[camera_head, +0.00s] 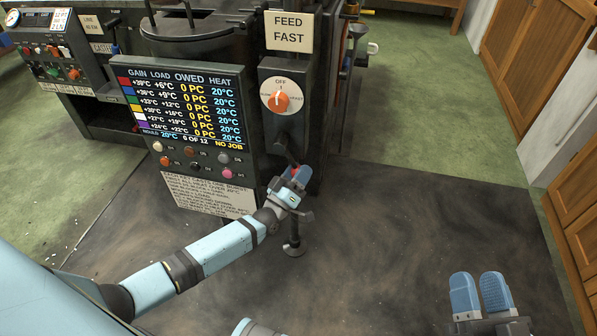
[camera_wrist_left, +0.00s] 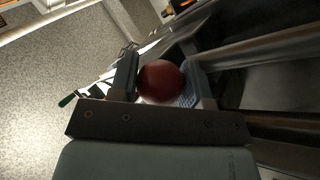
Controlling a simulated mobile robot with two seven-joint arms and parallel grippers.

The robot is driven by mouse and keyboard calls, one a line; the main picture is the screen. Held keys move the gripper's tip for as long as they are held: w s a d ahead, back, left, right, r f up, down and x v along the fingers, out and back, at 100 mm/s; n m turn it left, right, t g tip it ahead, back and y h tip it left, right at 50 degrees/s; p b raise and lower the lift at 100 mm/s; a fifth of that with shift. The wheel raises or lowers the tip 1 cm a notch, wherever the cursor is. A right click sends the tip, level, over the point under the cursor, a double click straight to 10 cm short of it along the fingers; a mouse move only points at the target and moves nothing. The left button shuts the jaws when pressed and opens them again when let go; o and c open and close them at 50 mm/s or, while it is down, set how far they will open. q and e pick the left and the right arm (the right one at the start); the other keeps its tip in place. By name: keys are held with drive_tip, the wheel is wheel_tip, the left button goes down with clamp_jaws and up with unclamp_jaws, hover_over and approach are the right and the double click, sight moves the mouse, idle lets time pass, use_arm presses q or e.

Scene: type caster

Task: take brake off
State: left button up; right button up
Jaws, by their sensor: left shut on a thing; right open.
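My left gripper (camera_head: 297,174) is at the front right of the dark caster machine, just below the rotary switch panel. In the left wrist view its fingers (camera_wrist_left: 161,78) are shut on a dark red ball knob (camera_wrist_left: 162,84). In the head view the knob is mostly hidden by the fingers, with a small bit of red between them. A dark lever (camera_head: 284,147) comes down from the panel towards the gripper. I cannot read a brake label on it. My right gripper (camera_head: 479,276) is open and empty over the dark floor at the lower right.
The machine carries a display board (camera_head: 180,105) with coloured buttons below. An orange rotary switch (camera_head: 280,100) sits under a FEED FAST sign (camera_head: 289,32). A dark post with a round foot (camera_head: 293,248) stands below the left gripper. Wooden cabinets (camera_head: 575,205) line the right; the floor between is clear.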

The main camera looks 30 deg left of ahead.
use_arm(q)
drive_tip(key=o, duration=1)
drive_tip(key=shift+d, duration=0.1)
use_arm(e)
drive_tip(key=shift+d, duration=0.1)
use_arm(q)
drive_tip(key=shift+s+f, duration=0.2)
drive_tip(key=shift+s, duration=0.2)
drive_tip(key=p+v, duration=0.2)
drive_tip(key=v, duration=1.1)
use_arm(e)
drive_tip(key=f, duration=0.1)
drive_tip(key=d+f+g+h, duration=0.1)
drive_tip(key=f, duration=0.1)
drive_tip(key=shift+w+f+g+h, duration=0.15)
drive_tip(key=shift+g+h, duration=0.15)
drive_tip(key=shift+r, duration=0.2)
use_arm(q)
drive_tip(key=shift+s, duration=0.1)
